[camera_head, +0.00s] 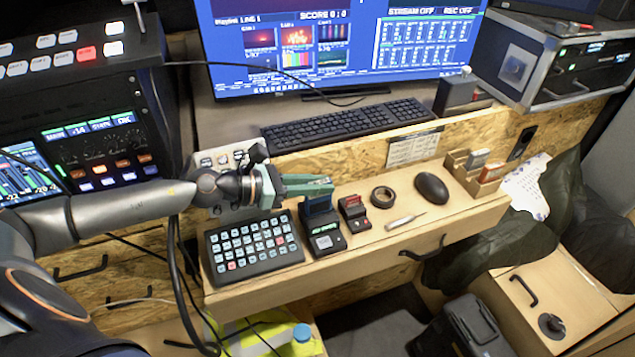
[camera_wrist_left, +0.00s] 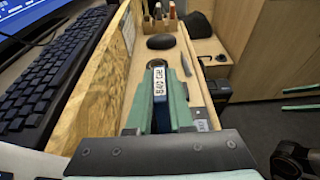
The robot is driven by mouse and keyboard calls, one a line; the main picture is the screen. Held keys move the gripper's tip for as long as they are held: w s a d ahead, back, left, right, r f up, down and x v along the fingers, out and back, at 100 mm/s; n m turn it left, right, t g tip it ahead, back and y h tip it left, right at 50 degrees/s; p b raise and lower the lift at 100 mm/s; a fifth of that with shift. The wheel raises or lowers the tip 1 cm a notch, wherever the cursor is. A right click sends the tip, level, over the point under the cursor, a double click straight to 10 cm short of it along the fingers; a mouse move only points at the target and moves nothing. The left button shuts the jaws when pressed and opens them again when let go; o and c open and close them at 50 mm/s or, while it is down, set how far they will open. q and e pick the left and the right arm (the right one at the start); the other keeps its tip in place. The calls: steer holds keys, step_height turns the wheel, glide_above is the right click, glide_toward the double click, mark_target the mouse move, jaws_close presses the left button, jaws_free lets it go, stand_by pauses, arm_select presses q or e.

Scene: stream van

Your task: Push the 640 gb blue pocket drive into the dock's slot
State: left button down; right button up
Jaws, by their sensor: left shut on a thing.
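My left gripper (camera_head: 326,184) is shut on the blue pocket drive (camera_head: 318,205), whose top end reads 640 GB in the left wrist view (camera_wrist_left: 159,84). The drive is upright, directly over the back of the black dock (camera_head: 326,243). The dock stands on the wooden shelf and has a small lit green display. The slot is hidden behind the drive, and I cannot tell whether the drive's lower end is inside it. Two green fingers of my right gripper (camera_wrist_left: 285,99) show apart and empty at the right edge of the left wrist view.
A button pad (camera_head: 254,249) stands left of the dock. A keyboard (camera_head: 350,124) sits on the higher desk behind.

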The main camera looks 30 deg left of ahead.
mark_target(305, 198)
arm_select(q)
steer(key=shift+f+b, duration=1.4)
steer(key=shift+f, duration=0.2)
steer(key=shift+s+f, duration=0.1)
steer(key=shift+f, duration=0.1)
steer(key=shift+r+p, duration=1.85)
steer(key=shift+r, duration=0.3)
steer(key=shift+f+b, duration=1.8)
steer(key=shift+f, duration=0.15)
steer(key=shift+f, duration=0.2)
